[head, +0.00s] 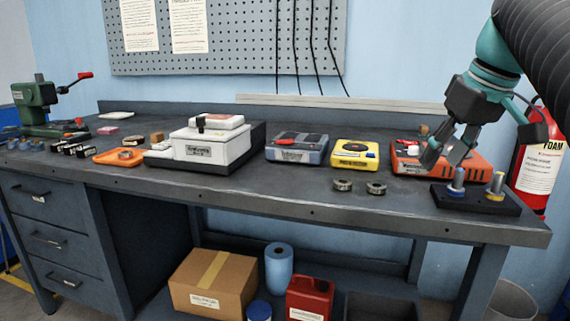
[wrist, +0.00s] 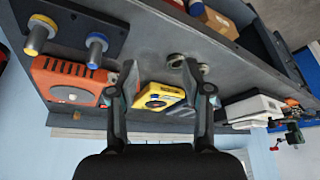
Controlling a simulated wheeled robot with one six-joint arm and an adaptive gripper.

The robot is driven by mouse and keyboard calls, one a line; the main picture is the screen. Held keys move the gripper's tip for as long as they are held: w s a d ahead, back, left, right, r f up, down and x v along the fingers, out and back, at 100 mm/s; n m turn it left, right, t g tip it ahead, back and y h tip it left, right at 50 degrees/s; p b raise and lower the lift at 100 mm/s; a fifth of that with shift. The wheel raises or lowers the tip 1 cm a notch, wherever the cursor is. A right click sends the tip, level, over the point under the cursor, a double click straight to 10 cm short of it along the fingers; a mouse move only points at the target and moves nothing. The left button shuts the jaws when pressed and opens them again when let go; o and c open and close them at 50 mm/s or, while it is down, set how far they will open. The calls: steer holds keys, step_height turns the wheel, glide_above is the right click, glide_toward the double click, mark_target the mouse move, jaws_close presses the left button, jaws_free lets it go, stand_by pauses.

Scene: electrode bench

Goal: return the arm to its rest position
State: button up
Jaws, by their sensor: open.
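My gripper (head: 449,157) is at the right of the head view, above the bench's right end, in front of the orange device and just left of the post block. In the wrist view my gripper (wrist: 161,72) has its two fingers spread wide apart with nothing held between them. The arm reaches in from the top right corner of the head view. The dark block (head: 476,204) with two metal posts stands close to the fingers; it also shows in the wrist view (wrist: 72,18). I cannot tell whether the fingers touch anything.
On the bench (head: 240,203) stand an orange device (head: 407,166), a yellow device (head: 355,154), a blue-grey device (head: 297,147), a white machine (head: 212,145) and two metal rings (head: 343,185). A green press (head: 36,102) stands far left. A red extinguisher (head: 538,165) is beside the right end.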

steer(key=s+a+f+m, duration=0.1)
steer(key=s+a+f, duration=0.2)
steer(key=f, duration=0.6)
steer(key=s+a+f+m+h, duration=0.1)
steer(key=s+a+f, duration=0.2)
steer(key=s+f, duration=0.4)
steer(key=s+a+f+m+t, duration=0.1)
steer(key=s+a+f, duration=0.3)
steer(key=f, duration=0.8)
steer(key=shift+s, duration=0.5)
steer(key=shift+a+f, duration=0.1)
